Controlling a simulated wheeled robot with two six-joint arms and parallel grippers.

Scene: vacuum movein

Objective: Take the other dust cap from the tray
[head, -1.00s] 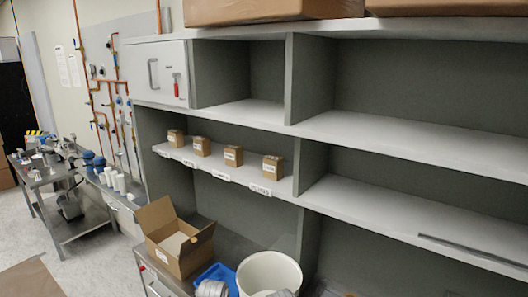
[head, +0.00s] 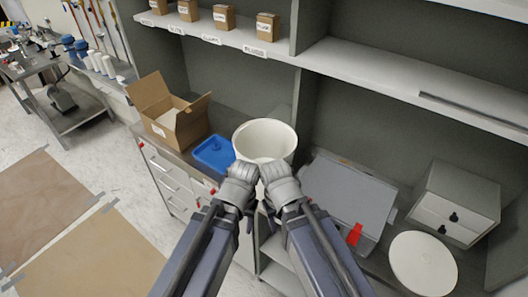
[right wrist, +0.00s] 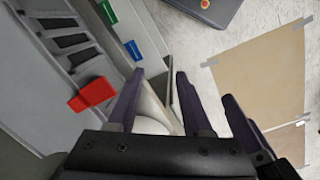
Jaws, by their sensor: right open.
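A blue tray (head: 207,160) lies on the counter between the cardboard box and the white bucket. A small blue shape (head: 214,145) shows on it, but I cannot tell whether it is a dust cap. My left gripper (head: 246,168) and right gripper (head: 272,168) are close together in front of the bucket, to the right of the tray and apart from it. In the right wrist view my right gripper (right wrist: 160,75) has its fingers spread with nothing seen held between them. The left gripper's fingers are too small and covered to judge.
The white bucket (head: 264,126) stands just beyond my grippers. An open cardboard box (head: 173,128) is left of the tray. A grey case (head: 345,195) with a red latch, a drawer unit (head: 458,200) and a round white lid (head: 423,263) are to the right. A shelf holds small boxes above.

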